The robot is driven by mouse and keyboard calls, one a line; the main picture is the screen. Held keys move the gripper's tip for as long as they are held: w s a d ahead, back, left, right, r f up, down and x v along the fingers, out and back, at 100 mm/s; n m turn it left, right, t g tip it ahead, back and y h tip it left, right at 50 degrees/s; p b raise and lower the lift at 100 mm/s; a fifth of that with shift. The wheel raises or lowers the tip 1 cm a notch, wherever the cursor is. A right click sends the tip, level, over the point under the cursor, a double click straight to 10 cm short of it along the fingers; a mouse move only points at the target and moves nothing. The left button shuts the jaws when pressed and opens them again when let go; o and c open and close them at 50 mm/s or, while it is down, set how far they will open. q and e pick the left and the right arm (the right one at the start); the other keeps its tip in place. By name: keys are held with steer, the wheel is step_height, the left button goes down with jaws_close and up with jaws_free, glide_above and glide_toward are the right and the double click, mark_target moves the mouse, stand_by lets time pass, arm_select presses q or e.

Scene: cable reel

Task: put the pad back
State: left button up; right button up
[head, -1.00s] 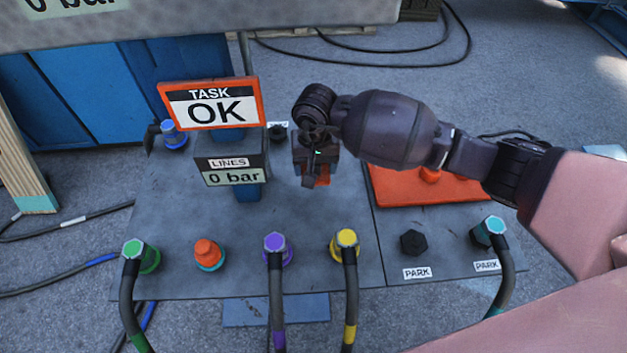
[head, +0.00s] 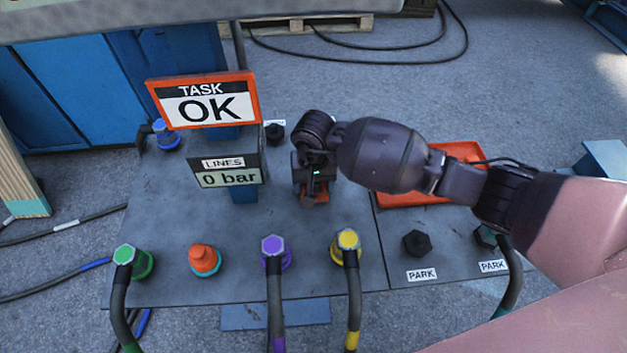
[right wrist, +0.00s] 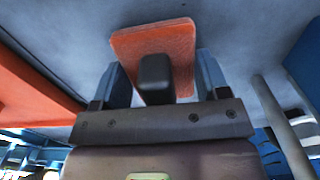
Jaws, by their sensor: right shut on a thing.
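The pad is a flat orange-red square (right wrist: 132,48) with a dark block on it, seen in the right wrist view. My right gripper (right wrist: 160,72) is shut on it, with the dark block between its fingers. In the head view my right gripper (head: 315,178) is over the grey board (head: 165,210), right of the "LINES 0 bar" sign. Only a small orange part of the pad (head: 316,198) shows under it. Whether the pad touches the board cannot be told. My left gripper is not in view.
An orange tray (head: 395,197) lies right, partly behind my arm. Along the board's front stand green (head: 133,262), orange (head: 204,259), purple (head: 273,251) and yellow (head: 346,245) connectors, most with hoses. Signs read "TASK OK" (head: 205,103) and "LINES 0 bar" (head: 229,170). A dark park post (head: 416,242) stands right.

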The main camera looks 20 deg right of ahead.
steer(key=shift+f, duration=0.2)
steer(key=o, duration=1)
steer(key=shift+c, duration=0.2)
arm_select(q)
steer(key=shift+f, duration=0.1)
arm_select(e)
steer(key=shift+r, duration=0.1)
steer(key=shift+w+r, duration=0.1)
steer(key=shift+r, duration=0.45)
step_height(320, 180, up, 10)
steer(key=p, duration=0.2)
steer(key=shift+p, duration=0.3)
steer(key=shift+r, duration=0.6)
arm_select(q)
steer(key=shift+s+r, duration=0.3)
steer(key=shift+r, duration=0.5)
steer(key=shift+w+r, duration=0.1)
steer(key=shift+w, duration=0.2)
